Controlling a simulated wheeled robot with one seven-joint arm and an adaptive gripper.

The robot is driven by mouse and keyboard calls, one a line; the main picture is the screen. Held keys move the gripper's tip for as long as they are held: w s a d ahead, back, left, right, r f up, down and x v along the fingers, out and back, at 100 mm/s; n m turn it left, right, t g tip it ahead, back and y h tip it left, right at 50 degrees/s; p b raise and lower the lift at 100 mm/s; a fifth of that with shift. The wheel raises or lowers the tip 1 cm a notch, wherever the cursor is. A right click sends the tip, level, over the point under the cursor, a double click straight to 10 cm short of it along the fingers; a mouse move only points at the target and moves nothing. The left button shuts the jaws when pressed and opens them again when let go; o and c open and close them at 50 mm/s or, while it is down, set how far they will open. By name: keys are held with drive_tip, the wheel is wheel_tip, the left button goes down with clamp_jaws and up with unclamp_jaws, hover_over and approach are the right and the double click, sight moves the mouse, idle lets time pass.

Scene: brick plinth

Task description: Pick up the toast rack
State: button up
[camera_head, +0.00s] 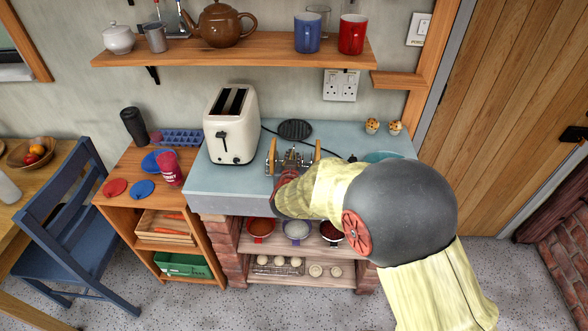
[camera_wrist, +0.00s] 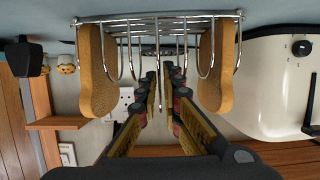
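The toast rack (camera_head: 291,158) is a silver wire rack with a brown slice of toast standing at each end. It stands on the blue-grey worktop beside the toaster. In the wrist view, which is upside down, the rack (camera_wrist: 130,18) hangs across the top, with toast slices left and right of my fingers. My gripper (camera_wrist: 162,72) reaches to the rack's middle wires, its two fingers apart with a narrow gap and thin wire between them. Contact with the wires cannot be told. In the head view my arm hides the fingertips and part of the rack.
A white toaster (camera_head: 232,125) stands close left of the rack. A dark round trivet (camera_head: 295,129) lies behind it, and two muffins (camera_head: 372,125) sit at the back right. A shelf (camera_head: 240,50) with mugs and a teapot (camera_head: 220,25) hangs above. Bowls (camera_head: 297,229) stand below the worktop.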

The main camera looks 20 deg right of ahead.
drive_tip(key=x, duration=0.2)
drive_tip(key=shift+w+f, duration=0.15)
drive_tip(key=shift+w, duration=0.05)
clamp_jaws()
idle(0.5)
